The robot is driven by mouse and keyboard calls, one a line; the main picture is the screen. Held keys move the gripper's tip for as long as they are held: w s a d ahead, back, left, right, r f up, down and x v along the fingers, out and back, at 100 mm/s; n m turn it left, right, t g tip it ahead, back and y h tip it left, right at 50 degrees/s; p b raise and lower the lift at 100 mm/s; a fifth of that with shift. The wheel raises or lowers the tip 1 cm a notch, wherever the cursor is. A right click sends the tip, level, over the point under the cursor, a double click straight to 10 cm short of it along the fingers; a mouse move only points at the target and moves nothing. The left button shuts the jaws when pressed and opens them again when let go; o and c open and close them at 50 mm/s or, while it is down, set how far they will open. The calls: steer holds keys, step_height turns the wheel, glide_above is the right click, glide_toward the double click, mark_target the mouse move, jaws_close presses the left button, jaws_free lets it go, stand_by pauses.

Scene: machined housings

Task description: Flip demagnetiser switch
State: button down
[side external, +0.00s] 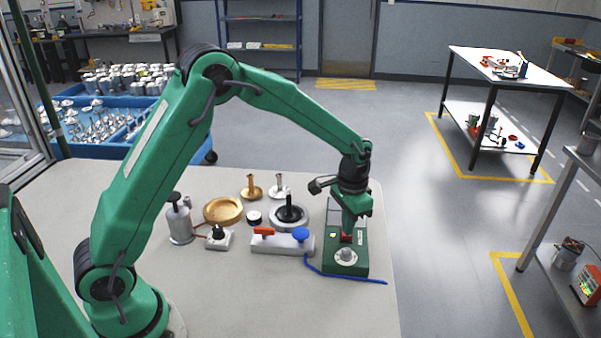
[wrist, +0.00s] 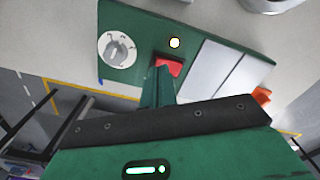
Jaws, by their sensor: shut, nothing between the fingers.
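The demagnetiser (side external: 330,265) is a green box near the right edge of the table. In the wrist view its green top (wrist: 140,27) carries a red rocker switch (wrist: 172,66), a bright pale-yellow lamp (wrist: 175,43), a grey dial knob (wrist: 117,48) and two grey plates (wrist: 205,66). The red switch (side external: 346,238) and knob (side external: 346,255) also show in the side view. My gripper (side external: 347,231) points down at the switch, shut and empty. In the wrist view its fingertips (wrist: 160,72) cover part of the switch; I cannot tell whether they touch it.
Left of the box are a white block (side external: 272,245) with an orange lever and blue knob, a grey ring (side external: 275,222), a brass dish (side external: 222,210), a small white switch box (side external: 218,240) and a grey can (side external: 180,224). A blue cable (side external: 350,279) runs along its front. The front table is clear.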

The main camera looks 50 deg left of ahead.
mark_target(344, 236)
steer(key=shift+f, duration=0.5)
stand_by(0.5)
steer(key=shift+r, duration=3.5)
steer(key=s+a+r+n+t, duration=0.1)
steer(key=s+a+r+t, duration=0.2)
steer(key=s+r, duration=0.9)
steer(key=s+a+n+t, duration=0.2)
steer(key=s, duration=1.2)
steer(key=shift+s+a+r+t, duration=0.2)
steer(key=shift+s+r+t, duration=0.15)
steer(key=shift+r, duration=0.1)
